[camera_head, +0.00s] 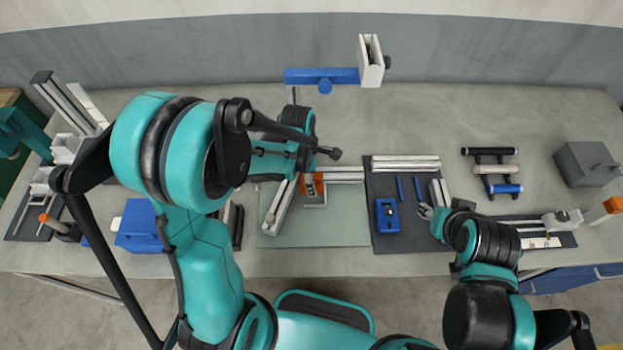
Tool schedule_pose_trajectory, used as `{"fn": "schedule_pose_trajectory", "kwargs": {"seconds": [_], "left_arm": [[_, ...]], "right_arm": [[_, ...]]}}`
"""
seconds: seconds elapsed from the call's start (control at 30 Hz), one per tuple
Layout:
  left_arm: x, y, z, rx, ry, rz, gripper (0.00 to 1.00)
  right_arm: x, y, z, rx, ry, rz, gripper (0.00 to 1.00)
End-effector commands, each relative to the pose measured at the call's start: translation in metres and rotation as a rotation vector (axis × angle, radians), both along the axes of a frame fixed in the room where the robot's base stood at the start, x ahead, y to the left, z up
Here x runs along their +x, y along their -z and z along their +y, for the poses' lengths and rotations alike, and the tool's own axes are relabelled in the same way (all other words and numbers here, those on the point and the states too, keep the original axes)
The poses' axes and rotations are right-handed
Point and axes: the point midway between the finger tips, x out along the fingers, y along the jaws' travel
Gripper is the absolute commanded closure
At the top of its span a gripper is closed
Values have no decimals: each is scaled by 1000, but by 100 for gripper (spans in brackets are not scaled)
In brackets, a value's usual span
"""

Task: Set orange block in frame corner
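The orange block (319,184) sits on the grey-green mat (345,228), at the corner where two silver frame bars come close. One bar (277,210) slants down to the left of it and the other bar (345,174) runs right from it. My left arm reaches over this corner from the left. Its gripper (297,172) is just above and beside the block, largely hidden by its own wrist, so its grip on the block does not show. My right gripper (425,211) is low over the dark mat, right of a blue block (387,215); its fingers are too small to read.
The dark mat (405,240) also holds silver bars and thin blue strips. Black, white and blue handles (495,170) and a grey box (587,163) stand to the right. A blue fixture (322,76) rises at the back. A blue box (140,227) stands left.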

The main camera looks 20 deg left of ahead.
Motion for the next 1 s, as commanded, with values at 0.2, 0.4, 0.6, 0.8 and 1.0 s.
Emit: {"fn": "schedule_pose_trajectory", "kwargs": {"seconds": [0.2, 0.4, 0.6, 0.8, 1.0], "left_arm": [[0, 0, 0, 0, 0, 0, 79], [0, 7, 0, 0, 0, 0, 79], [0, 12, 0, 0, 0, 0, 79], [0, 10, 0, 0, 0, 0, 20], [0, 10, 0, 0, 0, 0, 20]], "right_arm": [[0, 0, 0, 0, 0, 0, 60], [0, 7, 0, 0, 0, 0, 60], [0, 12, 0, 0, 0, 0, 60], [0, 11, 0, 0, 0, 0, 60], [0, 11, 0, 0, 0, 0, 60]]}}
